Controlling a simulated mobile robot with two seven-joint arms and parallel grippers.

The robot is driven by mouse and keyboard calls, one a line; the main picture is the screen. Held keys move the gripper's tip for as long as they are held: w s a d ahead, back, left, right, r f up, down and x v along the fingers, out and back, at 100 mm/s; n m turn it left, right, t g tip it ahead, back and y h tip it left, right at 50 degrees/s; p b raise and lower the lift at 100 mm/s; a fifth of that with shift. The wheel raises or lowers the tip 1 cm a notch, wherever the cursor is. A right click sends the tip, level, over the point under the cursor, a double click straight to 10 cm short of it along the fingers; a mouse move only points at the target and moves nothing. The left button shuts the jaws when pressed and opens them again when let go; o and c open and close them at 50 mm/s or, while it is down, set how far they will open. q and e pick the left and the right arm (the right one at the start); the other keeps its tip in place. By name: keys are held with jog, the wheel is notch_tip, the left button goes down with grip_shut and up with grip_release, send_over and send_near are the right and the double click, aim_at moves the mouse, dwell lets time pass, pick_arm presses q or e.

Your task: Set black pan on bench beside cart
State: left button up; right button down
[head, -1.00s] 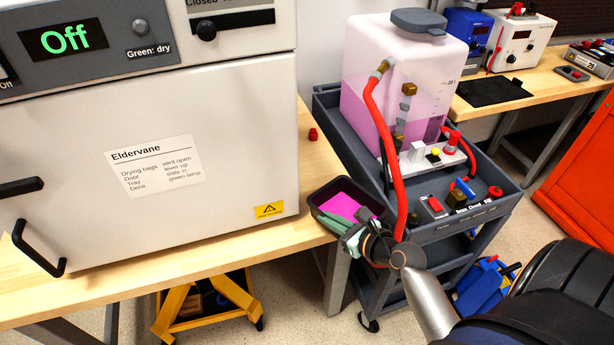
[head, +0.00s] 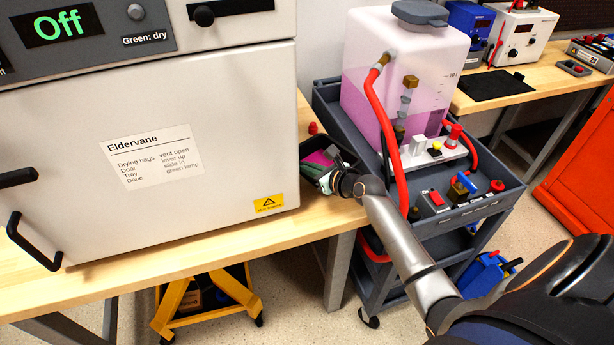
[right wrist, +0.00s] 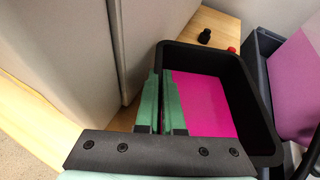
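The black pan (head: 347,153), with a bright pink inside, is at the right end of the wooden bench, beside the cart (head: 468,208). The right wrist view shows the pan's black rim (right wrist: 246,95) and pink inside. My right gripper (head: 322,180) has its green fingers (right wrist: 162,104) close together on either side of the pan's left wall, gripping it. The gripper and forearm partly hide the pan in the head view. I cannot tell whether its base touches the bench top. My left gripper is not in view.
The large white oven (head: 230,120) stands on the bench (head: 200,250) just left of the pan. A small red knob (head: 313,128) lies behind the pan. The cart carries a pink-filled tank (head: 400,75) and a red hose (head: 385,125). Bare bench lies in front of the oven.

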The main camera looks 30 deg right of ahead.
aim_at(307, 180)
jog(key=shift+w+d+r, duration=0.1)
jog(key=shift+w+r, duration=0.05)
jog(key=shift+w, duration=0.25)
jog(key=shift+s+f+b, duration=0.1)
jog(key=shift+f+b, duration=0.6)
jog(key=shift+f, duration=1.05)
